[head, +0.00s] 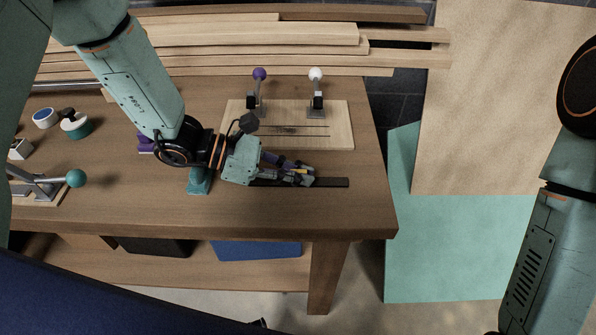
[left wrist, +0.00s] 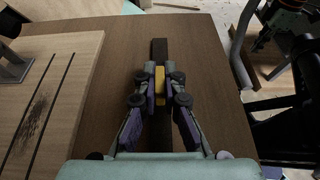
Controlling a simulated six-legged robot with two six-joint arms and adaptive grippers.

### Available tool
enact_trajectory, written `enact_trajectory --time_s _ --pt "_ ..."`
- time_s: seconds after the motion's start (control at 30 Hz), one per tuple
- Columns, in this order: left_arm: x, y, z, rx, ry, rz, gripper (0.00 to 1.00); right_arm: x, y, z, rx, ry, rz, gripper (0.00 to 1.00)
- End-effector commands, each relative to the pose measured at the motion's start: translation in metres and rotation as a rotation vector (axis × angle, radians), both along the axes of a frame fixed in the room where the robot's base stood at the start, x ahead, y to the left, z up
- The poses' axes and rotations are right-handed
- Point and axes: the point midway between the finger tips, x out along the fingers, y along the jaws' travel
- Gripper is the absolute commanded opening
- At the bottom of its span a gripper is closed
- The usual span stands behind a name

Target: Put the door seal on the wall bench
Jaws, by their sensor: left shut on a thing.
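The door seal (head: 333,182) is a long, thin dark strip at the front right of the wooden wall bench (head: 230,212). My left gripper (head: 308,178) is over the strip and shut on its middle. In the left wrist view the door seal (left wrist: 159,48) runs away between the fingers, with a yellow part (left wrist: 159,80) between the fingertips of my left gripper (left wrist: 160,88). The strip is on or just above the bench top; I cannot tell if it touches. My right arm (head: 545,250) is at the right edge; its gripper is out of sight.
A pale board (head: 340,130) with purple-knobbed (head: 260,75) and white-knobbed (head: 316,75) clamps lies behind the gripper. Tape rolls (head: 75,124) and a teal-knobbed clamp (head: 75,178) are at left. Planks (head: 250,35) lie along the back.

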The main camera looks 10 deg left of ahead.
Motion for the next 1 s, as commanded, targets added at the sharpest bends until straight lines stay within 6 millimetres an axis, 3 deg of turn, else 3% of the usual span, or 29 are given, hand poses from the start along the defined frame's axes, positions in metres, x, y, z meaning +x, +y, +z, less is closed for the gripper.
enact_trajectory --time_s 0.07,0.1,0.33,0.73,1.0 --pt "0.000 0.000 -0.003 0.000 0.000 0.000 0.00 0.000 0.000 -0.003 0.000 0.000 0.000 0.00" --pt "0.000 0.000 -0.003 0.000 0.000 0.000 0.10 0.000 0.000 -0.003 0.000 0.000 0.000 0.00" --pt "0.000 0.000 -0.002 0.001 0.000 0.000 0.30 0.000 0.000 -0.002 0.000 0.000 0.000 0.00" --pt "0.000 0.000 0.002 0.001 0.000 0.000 0.30 0.000 0.000 0.002 0.000 0.000 0.000 0.00" --pt "-0.005 0.032 0.015 -0.003 -0.001 0.006 0.30 0.000 0.000 0.005 0.000 0.000 0.000 0.00"
